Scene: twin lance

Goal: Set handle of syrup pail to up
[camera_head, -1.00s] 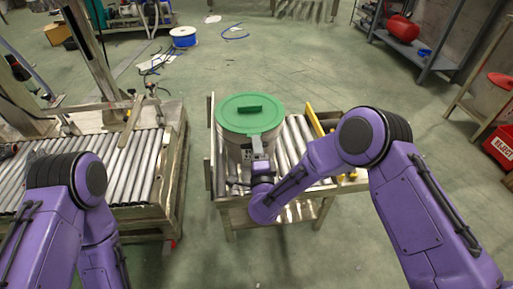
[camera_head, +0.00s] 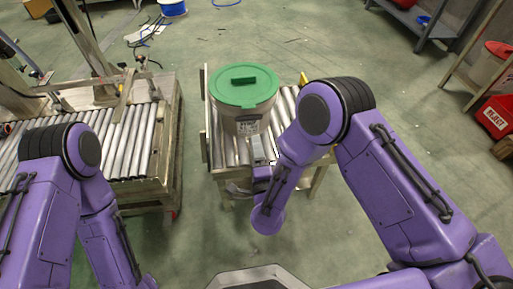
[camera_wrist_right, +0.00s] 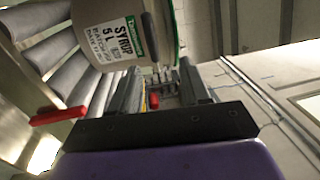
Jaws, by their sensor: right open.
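The syrup pail (camera_head: 243,119) stands upright on a roller stand, with a green lid (camera_head: 262,88) on top. In the right wrist view the pale pail (camera_wrist_right: 108,58) shows its white SYRUP label, tilted in the picture. A grey strip (camera_wrist_right: 161,28) runs over the pail's side there; I cannot tell for sure whether it is the handle. My right gripper (camera_head: 259,148) is at the pail's near side, below the lid. Its two dark fingers (camera_wrist_right: 163,82) are open, with no pail part clearly between them. My left arm comes in at left; its gripper is out of the picture.
The roller stand (camera_head: 207,140) carries the pail. A second roller conveyor (camera_head: 125,140) stands to the left, across a gap of floor. A red bar (camera_wrist_right: 57,116) shows left of the fingers in the wrist view. A red reject bin (camera_head: 496,117) is at far right.

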